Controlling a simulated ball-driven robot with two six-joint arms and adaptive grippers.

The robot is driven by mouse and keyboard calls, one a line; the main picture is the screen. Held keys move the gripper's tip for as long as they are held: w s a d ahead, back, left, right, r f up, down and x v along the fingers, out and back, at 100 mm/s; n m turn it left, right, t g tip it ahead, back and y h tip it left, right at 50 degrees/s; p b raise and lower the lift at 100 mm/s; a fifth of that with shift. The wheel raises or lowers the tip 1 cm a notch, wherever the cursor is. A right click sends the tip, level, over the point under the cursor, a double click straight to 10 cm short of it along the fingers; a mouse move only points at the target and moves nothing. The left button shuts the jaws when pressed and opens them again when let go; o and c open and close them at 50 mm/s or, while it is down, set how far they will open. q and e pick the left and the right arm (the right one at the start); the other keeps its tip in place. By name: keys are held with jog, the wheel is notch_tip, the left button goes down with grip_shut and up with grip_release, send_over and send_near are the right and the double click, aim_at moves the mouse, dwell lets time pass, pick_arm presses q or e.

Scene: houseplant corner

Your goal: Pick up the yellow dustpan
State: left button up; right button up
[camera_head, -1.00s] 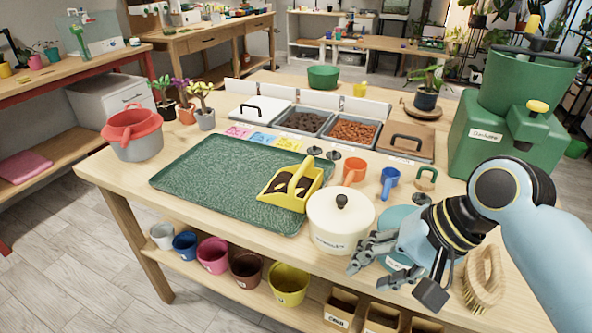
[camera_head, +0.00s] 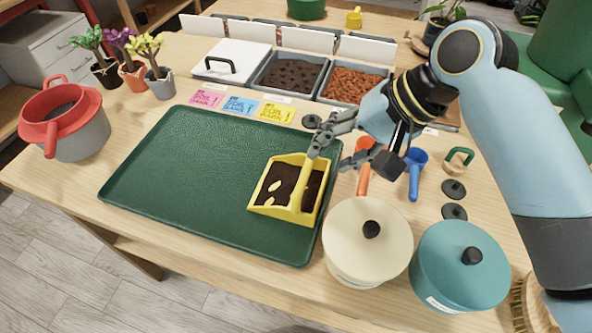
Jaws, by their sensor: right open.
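The yellow dustpan (camera_head: 311,209) holds dark soil and a few yellow bits. It rests at the right end of the green tray (camera_head: 190,165), its raised handle running over the middle. My right gripper (camera_head: 329,161) comes in from the upper right and is open. Its fingers point left and down, close to the far upper end of the dustpan's handle. One fingertip overlaps the handle's end in the picture; I cannot tell whether it touches. The dustpan appears to sit flat on the tray. My left gripper is not in view.
A cream lidded pot (camera_head: 352,262) and a teal lidded pot (camera_head: 447,283) stand to the dustpan's right. An orange scoop (camera_head: 363,176) and a blue scoop (camera_head: 414,178) lie beyond the pots. Soil bins (camera_head: 290,78) stand behind. The tray's left part is clear.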

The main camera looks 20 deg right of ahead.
aim_at(309, 169)
jog(key=x, duration=0.2)
jog(key=shift+a+f, duration=0.25)
jog(key=shift+f, duration=0.05)
jog(key=shift+w+a+f, duration=0.1)
jog(key=shift+w+f, duration=0.15)
jog(key=shift+f, duration=0.05)
jog(key=x, duration=0.5)
jog(key=shift+w+f, duration=0.1)
jog(key=shift+c, duration=1.3)
jog(key=c, duration=0.4)
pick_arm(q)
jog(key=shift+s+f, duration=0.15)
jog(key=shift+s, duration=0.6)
pick_arm(e)
grip_shut()
